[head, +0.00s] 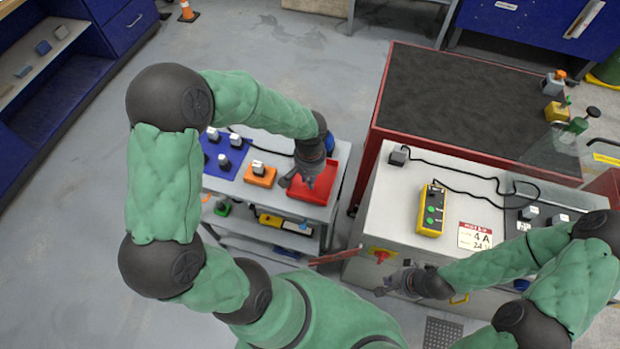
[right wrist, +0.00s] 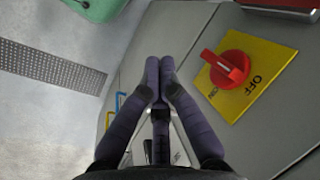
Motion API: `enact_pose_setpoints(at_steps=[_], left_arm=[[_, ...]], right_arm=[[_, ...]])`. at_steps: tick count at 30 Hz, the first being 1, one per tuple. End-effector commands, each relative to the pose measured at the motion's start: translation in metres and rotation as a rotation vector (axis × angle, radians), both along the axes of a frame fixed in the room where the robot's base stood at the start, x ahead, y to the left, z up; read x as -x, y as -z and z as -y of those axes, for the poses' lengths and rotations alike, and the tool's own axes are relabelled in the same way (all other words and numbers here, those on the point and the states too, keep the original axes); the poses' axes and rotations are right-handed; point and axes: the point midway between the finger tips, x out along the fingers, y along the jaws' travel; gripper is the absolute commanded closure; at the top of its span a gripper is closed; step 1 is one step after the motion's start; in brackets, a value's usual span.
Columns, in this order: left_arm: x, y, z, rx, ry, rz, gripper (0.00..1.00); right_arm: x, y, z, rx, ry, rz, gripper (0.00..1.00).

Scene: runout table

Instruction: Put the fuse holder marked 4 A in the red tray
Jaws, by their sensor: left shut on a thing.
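The red tray (head: 327,182) sits at the right end of the small grey cart's top. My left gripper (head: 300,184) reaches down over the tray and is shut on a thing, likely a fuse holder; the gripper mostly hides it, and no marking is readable. Fuse holders with white tops stand on the blue board (head: 237,154), and one fuse holder (head: 258,167) stands on an orange block. My right gripper (head: 382,291) is beside the machine's front; in the right wrist view its fingers (right wrist: 160,68) are together and empty.
A red rotary switch (right wrist: 226,70) on a yellow plate is close to my right gripper. The machine top holds a yellow pendant (head: 432,210), a cable and a sign (head: 475,236) reading 4 A. More holders (head: 528,213) stand on a dark panel at right.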

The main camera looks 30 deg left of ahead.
Motion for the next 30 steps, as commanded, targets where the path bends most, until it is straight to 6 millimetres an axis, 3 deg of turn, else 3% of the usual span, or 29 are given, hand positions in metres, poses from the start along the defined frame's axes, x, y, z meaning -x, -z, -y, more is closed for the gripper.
enact_pose_setpoints(at_steps=[12, 13, 15, 26, 30], left_arm=[[-0.001, 0.008, 0.0, 0.0, 0.0, 0.002, 1.0], [-0.001, 0.008, 0.0, 0.0, 0.0, 0.002, 0.76], [-0.001, 0.007, 0.0, 0.0, 0.0, 0.002, 0.56], [0.0, 0.006, 0.0, 0.0, 0.0, 0.002, 0.55], [-0.001, -0.004, 0.0, -0.001, -0.001, 0.004, 0.55]], right_arm=[[0.0, 0.005, 0.0, 0.0, 0.0, 0.0, 1.0], [0.0, 0.005, 0.0, 0.0, 0.0, 0.0, 1.0], [0.0, 0.004, 0.0, 0.0, 0.0, 0.0, 1.0], [0.0, 0.003, 0.0, 0.0, 0.0, 0.0, 1.0], [0.0, -0.002, 0.0, 0.0, 0.0, 0.0, 1.0]])
